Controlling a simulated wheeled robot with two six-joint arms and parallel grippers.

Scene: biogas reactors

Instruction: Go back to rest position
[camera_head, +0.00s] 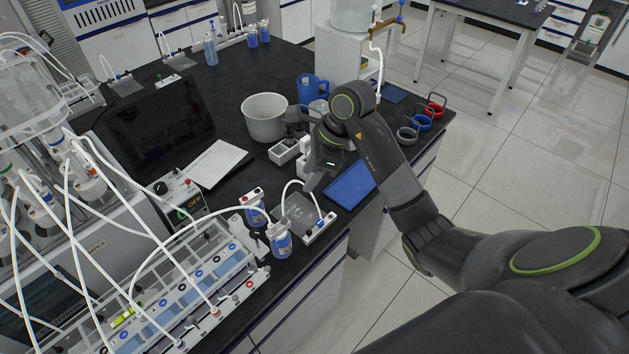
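My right arm comes in from the right and reaches over the black bench (255,80). My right gripper (309,184) points down above the bench, close to a clear bag (299,212) with a white tube and in front of a small grey tray (284,151). Its fingertips are small and partly hidden by the gripper body, so I cannot tell whether they are open or shut, or whether they touch anything. My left gripper is not in view.
Blue-labelled bottles (281,240) stand below the gripper. A blue mat (351,185) lies to its right, a grey pot (264,117) behind. Coloured rings (422,122) lie near the bench's right edge. A tube-fed bottle rack (190,290) fills the lower left. Floor (520,150) at right is clear.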

